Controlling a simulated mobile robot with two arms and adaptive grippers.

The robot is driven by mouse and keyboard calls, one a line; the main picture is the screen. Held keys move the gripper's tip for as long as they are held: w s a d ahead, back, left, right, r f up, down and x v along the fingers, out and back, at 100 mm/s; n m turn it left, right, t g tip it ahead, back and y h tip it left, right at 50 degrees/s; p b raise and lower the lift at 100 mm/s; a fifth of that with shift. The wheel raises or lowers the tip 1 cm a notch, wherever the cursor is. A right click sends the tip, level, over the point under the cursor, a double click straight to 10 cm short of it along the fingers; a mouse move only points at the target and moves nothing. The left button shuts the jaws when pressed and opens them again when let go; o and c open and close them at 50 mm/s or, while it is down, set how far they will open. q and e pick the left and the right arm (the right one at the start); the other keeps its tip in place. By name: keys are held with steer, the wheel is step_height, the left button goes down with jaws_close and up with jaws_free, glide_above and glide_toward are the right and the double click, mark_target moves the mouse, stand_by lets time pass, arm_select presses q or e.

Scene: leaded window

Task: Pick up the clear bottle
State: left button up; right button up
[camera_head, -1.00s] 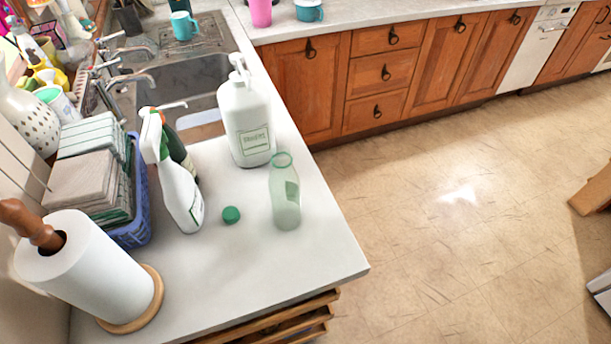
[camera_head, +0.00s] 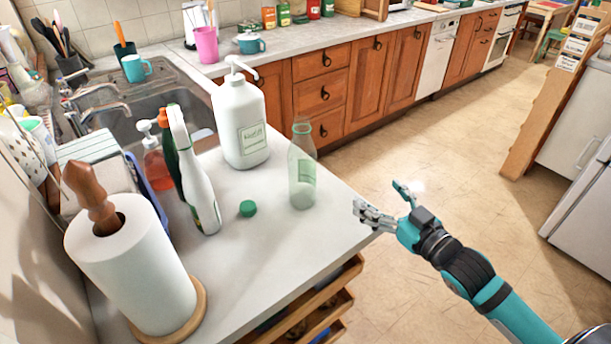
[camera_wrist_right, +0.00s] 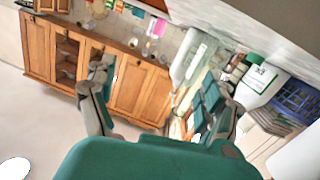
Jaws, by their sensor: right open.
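The clear bottle (camera_head: 302,178), a see-through greenish one, stands upright on the light countertop near its right edge. A small green cap (camera_head: 248,208) lies on the counter to its left. My right gripper (camera_head: 378,203) is open and empty, just right of the bottle and apart from it, by the counter edge. In the right wrist view my right gripper (camera_wrist_right: 150,98) shows its fingers spread wide. A pale see-through bottle shape (camera_wrist_right: 199,55) shows beyond them there, tilted by the camera. My left gripper is not in view.
A white pump bottle (camera_head: 241,125) stands behind and left of the clear bottle. A white spray bottle (camera_head: 198,180) and a paper towel roll (camera_head: 132,262) stand farther left. The counter in front is clear. An open drawer (camera_head: 310,318) juts out below the counter.

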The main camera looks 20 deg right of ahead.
mark_target(311, 176)
steer(key=s+a+r+y, duration=0.2)
steer(key=s+a+y, duration=0.15)
steer(key=a, duration=0.25)
steer(key=shift+n, duration=0.4)
steer(key=p+x, duration=0.1)
steer(key=x, duration=0.9)
steer(key=shift+w+a+p, duration=0.2)
steer(key=shift+w+p, duration=0.15)
steer(key=shift+w+a, duration=0.2)
steer(key=shift+w, duration=0.2)
steer(key=x, duration=0.2)
steer(key=p+x, duration=0.1)
steer(key=x, duration=0.1)
steer(key=shift+a, duration=0.45)
steer(key=shift+w+a+f, duration=0.1)
steer(key=shift+w+f, duration=0.1)
steer(key=shift+w, duration=0.15)
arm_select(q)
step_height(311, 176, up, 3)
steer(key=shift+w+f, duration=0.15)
arm_select(e)
steer(key=shift+s, duration=0.1)
steer(key=shift+c, duration=0.2)
